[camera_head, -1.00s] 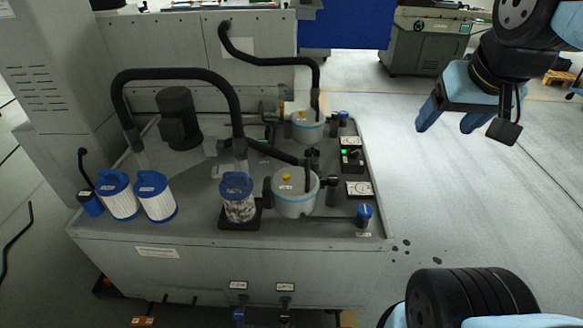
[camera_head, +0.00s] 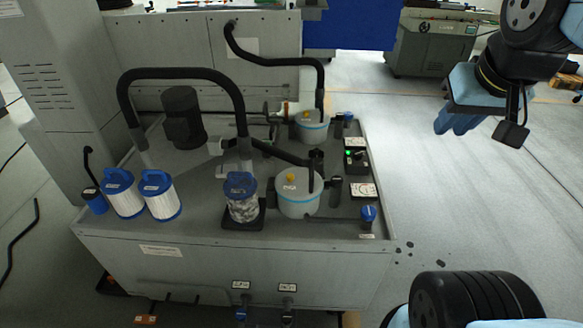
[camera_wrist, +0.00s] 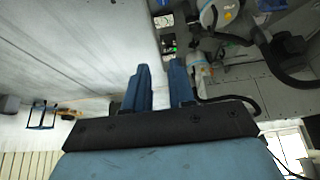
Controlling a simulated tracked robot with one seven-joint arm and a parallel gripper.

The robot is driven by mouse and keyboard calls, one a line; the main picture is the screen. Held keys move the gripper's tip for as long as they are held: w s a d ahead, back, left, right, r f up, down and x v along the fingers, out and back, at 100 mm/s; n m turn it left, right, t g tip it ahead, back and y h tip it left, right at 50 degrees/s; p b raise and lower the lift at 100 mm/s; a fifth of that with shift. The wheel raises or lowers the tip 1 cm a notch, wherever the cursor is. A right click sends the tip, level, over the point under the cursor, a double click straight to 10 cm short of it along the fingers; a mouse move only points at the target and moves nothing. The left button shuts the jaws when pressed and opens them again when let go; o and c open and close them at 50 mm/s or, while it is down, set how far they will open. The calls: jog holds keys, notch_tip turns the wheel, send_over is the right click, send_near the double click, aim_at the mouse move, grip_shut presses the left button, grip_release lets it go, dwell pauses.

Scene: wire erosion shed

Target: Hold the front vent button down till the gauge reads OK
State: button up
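The front white pot (camera_head: 298,196) stands on the machine's tray with a yellow button (camera_head: 291,177) on its lid. A rear pot (camera_head: 312,128) has its own yellow button (camera_head: 306,114). The white gauge (camera_head: 362,189) lies right of the front pot; its reading is too small to make out. Another gauge (camera_head: 345,142) sits farther back. My gripper (camera_head: 458,128) hangs in the air right of the machine, apart from the pots and buttons. In the wrist view, its two blue fingers (camera_wrist: 161,78) stand a small gap apart with nothing between them.
A black hose (camera_head: 185,73) arches over the tray, and another (camera_head: 275,58) runs to the rear pot. A clear blue-topped canister (camera_head: 242,200), two white filters (camera_head: 160,195), a black control box (camera_head: 356,161) and a blue knob (camera_head: 368,216) stand nearby.

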grip_shut()
dwell(1.0)
